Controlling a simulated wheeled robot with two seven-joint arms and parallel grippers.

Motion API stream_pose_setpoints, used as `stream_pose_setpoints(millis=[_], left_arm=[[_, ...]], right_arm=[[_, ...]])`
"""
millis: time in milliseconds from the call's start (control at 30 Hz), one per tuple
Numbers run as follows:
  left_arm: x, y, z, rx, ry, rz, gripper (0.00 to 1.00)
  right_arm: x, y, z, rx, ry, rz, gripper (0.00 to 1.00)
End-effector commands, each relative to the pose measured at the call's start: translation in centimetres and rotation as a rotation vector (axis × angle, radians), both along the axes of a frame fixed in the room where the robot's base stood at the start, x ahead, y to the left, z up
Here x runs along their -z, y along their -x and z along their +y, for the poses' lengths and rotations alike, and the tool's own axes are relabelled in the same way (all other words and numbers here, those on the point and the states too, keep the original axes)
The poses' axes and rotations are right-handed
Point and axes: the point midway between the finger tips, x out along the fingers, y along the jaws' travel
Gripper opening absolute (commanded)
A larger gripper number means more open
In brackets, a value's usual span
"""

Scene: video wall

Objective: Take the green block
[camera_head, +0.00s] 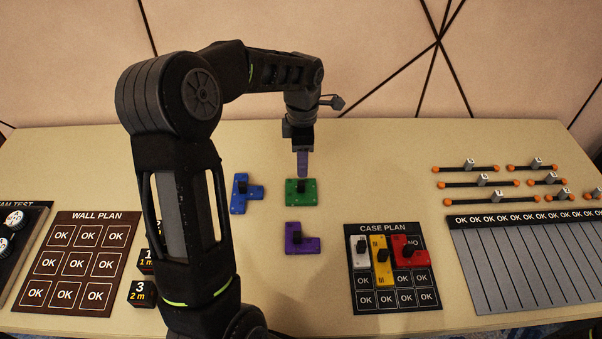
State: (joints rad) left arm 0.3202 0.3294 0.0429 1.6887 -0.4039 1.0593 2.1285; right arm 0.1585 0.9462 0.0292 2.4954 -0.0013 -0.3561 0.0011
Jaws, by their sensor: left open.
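The green block (301,199) lies flat on the table, with a dark knob standing up from its top. My left gripper (302,172) points straight down just above this knob. Its jaws are open; whether the fingers reach around the knob I cannot tell, since they are seen nearly edge-on. My left arm comes in from the left and arches over the table. My right gripper does not show.
A blue block (239,202) lies left of the green one and a purple block (309,242) in front. The CASE PLAN board (369,307) holds white, yellow and red blocks. The WALL PLAN board (57,220), black numbered blocks (143,293) and a striped OK board (520,270) lie around.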

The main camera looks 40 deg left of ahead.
Motion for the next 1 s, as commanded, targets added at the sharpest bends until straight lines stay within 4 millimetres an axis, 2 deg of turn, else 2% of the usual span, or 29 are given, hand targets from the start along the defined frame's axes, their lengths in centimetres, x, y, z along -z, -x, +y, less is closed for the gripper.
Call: stream_pose_setpoints(millis=[300,600,867,1000], left_arm=[[0.1,0.0,0.0,0.000,0.000,0.000,0.44],[2.5,0.1,0.0,-0.001,0.001,0.001,0.44],[2.6,0.0,0.0,-0.001,0.000,0.000,0.44],[3.3,0.1,0.0,0.000,0.000,0.002,0.44]], right_arm=[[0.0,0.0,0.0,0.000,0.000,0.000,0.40],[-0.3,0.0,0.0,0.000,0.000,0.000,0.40],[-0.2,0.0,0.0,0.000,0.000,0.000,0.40],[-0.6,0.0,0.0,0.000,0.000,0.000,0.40]])
